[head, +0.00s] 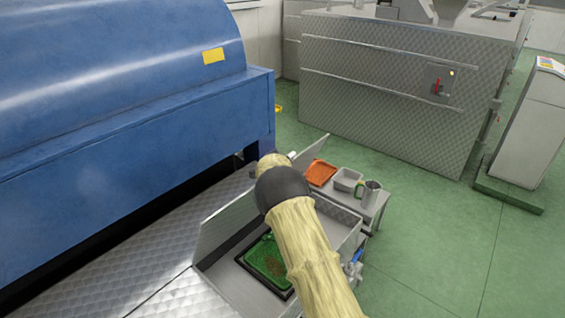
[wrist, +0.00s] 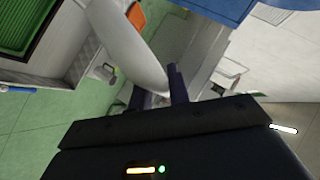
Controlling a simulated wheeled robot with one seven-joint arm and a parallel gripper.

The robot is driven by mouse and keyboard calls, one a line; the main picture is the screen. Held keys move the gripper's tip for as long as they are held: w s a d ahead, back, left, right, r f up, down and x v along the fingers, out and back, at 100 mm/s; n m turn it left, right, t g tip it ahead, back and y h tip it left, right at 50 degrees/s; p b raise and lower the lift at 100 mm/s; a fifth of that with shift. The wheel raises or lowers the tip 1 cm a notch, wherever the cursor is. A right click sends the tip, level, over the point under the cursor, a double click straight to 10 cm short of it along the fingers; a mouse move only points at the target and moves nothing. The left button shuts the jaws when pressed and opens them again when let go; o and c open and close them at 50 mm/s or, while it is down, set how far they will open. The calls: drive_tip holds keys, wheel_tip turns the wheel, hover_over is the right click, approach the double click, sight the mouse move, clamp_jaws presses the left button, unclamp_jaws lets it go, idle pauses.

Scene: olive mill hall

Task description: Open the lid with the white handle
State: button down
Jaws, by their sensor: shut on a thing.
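In the head view a steel bin (head: 235,285) stands in front of me with its inside showing. One grey lid panel (head: 222,222) stands raised at its left side. Another raised panel (head: 312,152) shows behind my arm. I cannot tell from the head view which carries the white handle. My arm hides my gripper there. In the wrist view my gripper (wrist: 158,92) has its dark fingers closed about the lower end of a smooth, pale curved piece (wrist: 130,50), which looks like the white handle. The lid's contact with it is not clear.
A green tray (head: 268,262) lies inside the bin. A side table holds an orange tray (head: 320,173), a grey container (head: 346,179) and a metal jug (head: 371,192). A big blue machine (head: 120,90) bounds the left. Green floor (head: 440,240) is free at right.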

drive_tip(key=shift+w+r, duration=0.1)
drive_tip(key=shift+w, duration=0.05)
drive_tip(key=c, duration=1.3)
unclamp_jaws()
drive_tip(key=shift+d, duration=0.4)
drive_tip(key=shift+s+a, duration=0.2)
drive_tip(key=shift+a, duration=0.45)
drive_tip(key=shift+s+d, duration=0.1)
drive_tip(key=shift+d, duration=0.1)
drive_tip(key=shift+s+r+b, duration=0.2)
drive_tip(key=shift+s+b, duration=0.1)
drive_tip(key=shift+s, duration=0.1)
drive_tip(key=b+v, duration=0.2)
drive_tip(key=v, duration=1.4)
drive_tip(key=shift+s+a+b, duration=0.2)
drive_tip(key=shift+s+b, duration=0.05)
drive_tip(key=shift+b, duration=0.15)
drive_tip(key=shift+c, duration=0.3)
